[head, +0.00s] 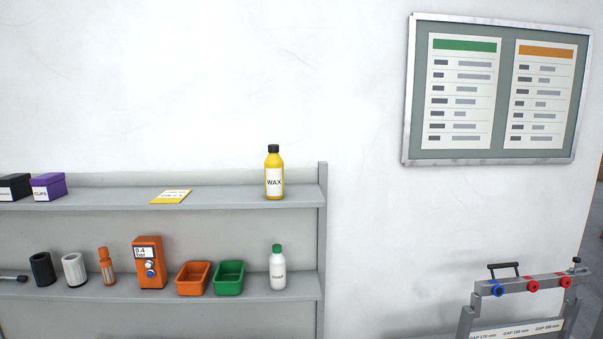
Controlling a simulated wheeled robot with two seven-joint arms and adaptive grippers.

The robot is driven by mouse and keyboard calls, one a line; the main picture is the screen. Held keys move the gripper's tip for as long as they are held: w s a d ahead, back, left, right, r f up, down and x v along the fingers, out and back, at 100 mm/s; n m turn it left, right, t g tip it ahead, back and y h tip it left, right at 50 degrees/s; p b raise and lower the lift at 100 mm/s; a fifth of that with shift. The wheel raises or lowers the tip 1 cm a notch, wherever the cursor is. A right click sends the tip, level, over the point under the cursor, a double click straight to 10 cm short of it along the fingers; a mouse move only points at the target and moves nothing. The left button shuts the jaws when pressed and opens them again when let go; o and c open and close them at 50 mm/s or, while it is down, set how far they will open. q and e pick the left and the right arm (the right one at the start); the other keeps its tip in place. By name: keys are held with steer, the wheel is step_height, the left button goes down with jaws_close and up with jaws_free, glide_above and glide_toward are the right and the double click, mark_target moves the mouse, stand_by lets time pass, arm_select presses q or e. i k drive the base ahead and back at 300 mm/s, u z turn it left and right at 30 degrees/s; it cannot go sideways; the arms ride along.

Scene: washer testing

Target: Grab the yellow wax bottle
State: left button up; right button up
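The yellow wax bottle (274,175) stands upright on the top shelf of the grey shelf unit, near its right end. It has a black cap and a white label reading WAX. Nothing touches it or blocks it in the head view. Neither of my grippers shows in the head view.
A yellow card (171,196) and a purple box (48,187) are on the top shelf (225,194). The lower shelf holds a green-capped white bottle (277,270), green (229,278) and orange (193,278) bins, and an orange device (149,262). A grey gauge stand (525,288) is at right.

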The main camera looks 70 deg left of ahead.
mark_target(274, 165)
steer(key=u, duration=3.25)
